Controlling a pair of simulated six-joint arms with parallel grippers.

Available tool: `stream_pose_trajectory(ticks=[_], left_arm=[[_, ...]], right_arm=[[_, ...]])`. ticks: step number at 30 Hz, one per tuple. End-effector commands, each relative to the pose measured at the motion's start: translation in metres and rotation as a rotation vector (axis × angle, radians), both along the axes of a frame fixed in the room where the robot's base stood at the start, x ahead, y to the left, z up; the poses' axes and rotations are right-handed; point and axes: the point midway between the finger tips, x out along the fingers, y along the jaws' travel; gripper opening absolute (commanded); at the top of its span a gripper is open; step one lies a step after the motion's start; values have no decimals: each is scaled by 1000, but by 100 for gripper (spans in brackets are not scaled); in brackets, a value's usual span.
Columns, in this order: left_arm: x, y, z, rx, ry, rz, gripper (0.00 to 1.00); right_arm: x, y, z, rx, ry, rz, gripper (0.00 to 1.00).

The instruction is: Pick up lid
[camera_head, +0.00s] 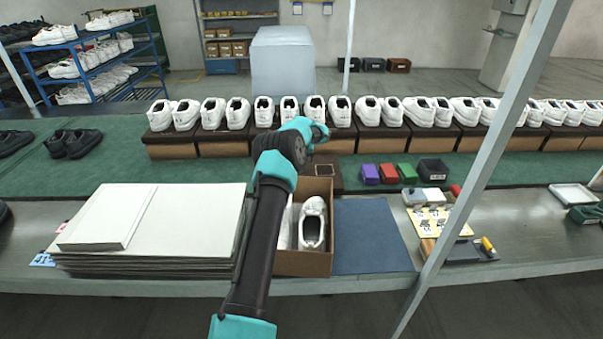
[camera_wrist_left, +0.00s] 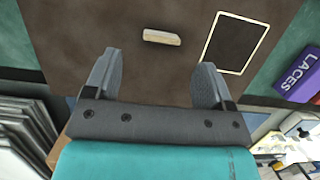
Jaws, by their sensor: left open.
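The dark brown lid (camera_head: 328,184) lies on the green surface just behind the open shoe box (camera_head: 304,263), partly hidden by my arm in the head view. In the left wrist view the lid (camera_wrist_left: 150,85) fills the middle, with a small light slot and a pale-outlined dark label on it. The box holds a white shoe (camera_head: 312,225) and pale paper. My left gripper (camera_wrist_left: 158,61) is open and empty over the lid, its two fingers apart on either side of the lid's middle. In the head view its fingers are hidden. My right gripper is not seen.
A stack of pale sheets (camera_head: 160,215) lies left of the box, a blue mat (camera_head: 370,235) right of it. Small purple (camera_head: 370,174), red and green boxes and a black bin (camera_head: 433,170) stand right of the lid. White shoes on boxes line the back. A slanted post crosses the right side.

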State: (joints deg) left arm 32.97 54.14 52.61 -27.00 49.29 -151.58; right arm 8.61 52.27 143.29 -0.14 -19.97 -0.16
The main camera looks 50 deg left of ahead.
Motion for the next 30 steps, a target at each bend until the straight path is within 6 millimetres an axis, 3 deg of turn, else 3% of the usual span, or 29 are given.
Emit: stream_pose_trajectory(ticks=[12, 28, 30], left_arm=[[11, 9, -43, -1, 1, 0, 77], [11, 10, -45, -1, 1, 0, 77], [11, 10, -45, -1, 1, 0, 72]], right_arm=[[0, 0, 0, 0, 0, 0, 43], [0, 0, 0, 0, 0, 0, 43], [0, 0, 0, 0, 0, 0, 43]])
